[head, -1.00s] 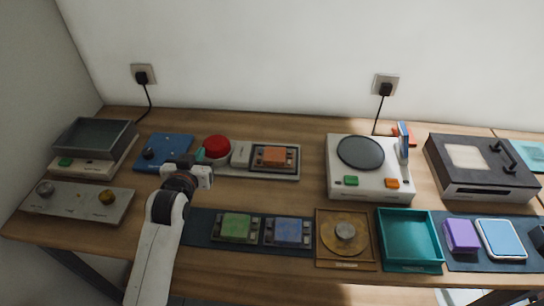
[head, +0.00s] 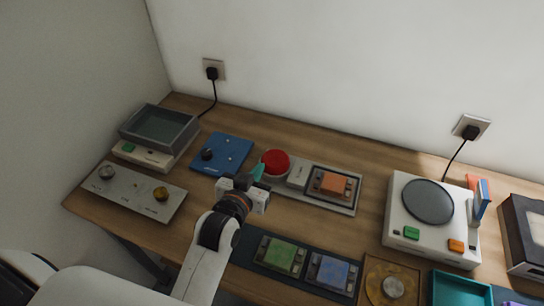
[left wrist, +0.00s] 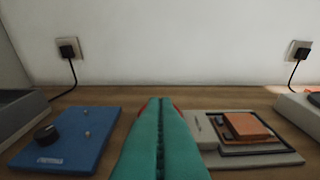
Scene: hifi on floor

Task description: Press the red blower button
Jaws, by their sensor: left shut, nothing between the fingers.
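The red blower button (head: 275,163) is a large red dome at the left end of a grey base (head: 345,206), behind my left gripper in the head view. My right gripper is not in view.
Left of the button is a blue panel (head: 222,153) with a black knob. An orange block (head: 332,183) sits on the right part of the grey base. Green (head: 279,254) and blue (head: 327,270) modules lie in front. A white device (head: 430,240) stands to the right.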

